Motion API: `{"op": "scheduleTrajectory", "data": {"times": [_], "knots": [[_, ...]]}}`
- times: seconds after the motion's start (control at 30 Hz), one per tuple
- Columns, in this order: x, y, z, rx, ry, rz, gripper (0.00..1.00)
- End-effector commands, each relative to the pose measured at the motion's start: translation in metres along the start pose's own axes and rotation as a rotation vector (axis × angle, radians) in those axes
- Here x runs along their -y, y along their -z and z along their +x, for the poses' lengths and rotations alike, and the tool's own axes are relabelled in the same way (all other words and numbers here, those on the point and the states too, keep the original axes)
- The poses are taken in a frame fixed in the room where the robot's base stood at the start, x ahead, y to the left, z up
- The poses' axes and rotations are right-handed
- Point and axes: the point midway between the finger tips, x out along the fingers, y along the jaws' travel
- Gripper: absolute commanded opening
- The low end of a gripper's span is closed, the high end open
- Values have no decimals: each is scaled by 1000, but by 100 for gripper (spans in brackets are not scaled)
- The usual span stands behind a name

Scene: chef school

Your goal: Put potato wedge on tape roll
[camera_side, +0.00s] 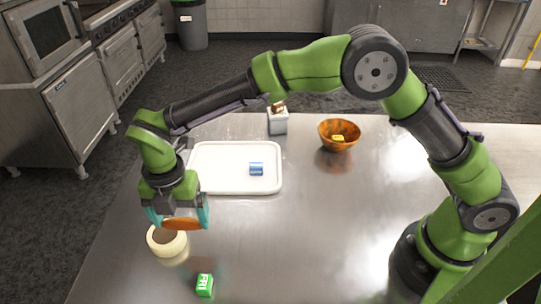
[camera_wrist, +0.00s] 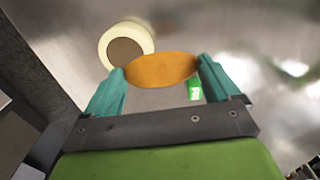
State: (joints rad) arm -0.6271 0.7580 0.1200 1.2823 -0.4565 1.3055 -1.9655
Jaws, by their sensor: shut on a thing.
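An orange-brown potato wedge (camera_side: 182,224) is held between the teal fingers of my gripper (camera_side: 180,216), which is shut on it. In the wrist view the wedge (camera_wrist: 161,69) spans the gap between both fingertips. The cream tape roll (camera_side: 167,242) lies flat on the steel table, just below the gripper in the side view. The wedge overlaps its upper part there, and the height between them is hard to tell. In the wrist view the tape roll (camera_wrist: 126,45) is beyond the wedge and to its upper left, with its round hole showing.
A green box (camera_side: 204,285) stands near the table's front. A white tray (camera_side: 232,190) holds a blue can (camera_side: 256,169). Behind are a wooden bowl (camera_side: 339,135) with a yellow item and a small grey container (camera_side: 277,122). The table's left edge (camera_side: 111,218) is near the tape roll.

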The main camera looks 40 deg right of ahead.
Motion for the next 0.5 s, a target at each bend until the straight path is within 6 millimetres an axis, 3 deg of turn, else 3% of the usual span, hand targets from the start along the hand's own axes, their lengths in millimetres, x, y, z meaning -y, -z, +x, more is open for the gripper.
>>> {"op": "scheduleTrajectory", "data": {"times": [0.33, 0.5], "knots": [[-22, -2, 2, 2, -1, 0, 60], [-20, -2, 30, 1, 3, 0, 60]]}}
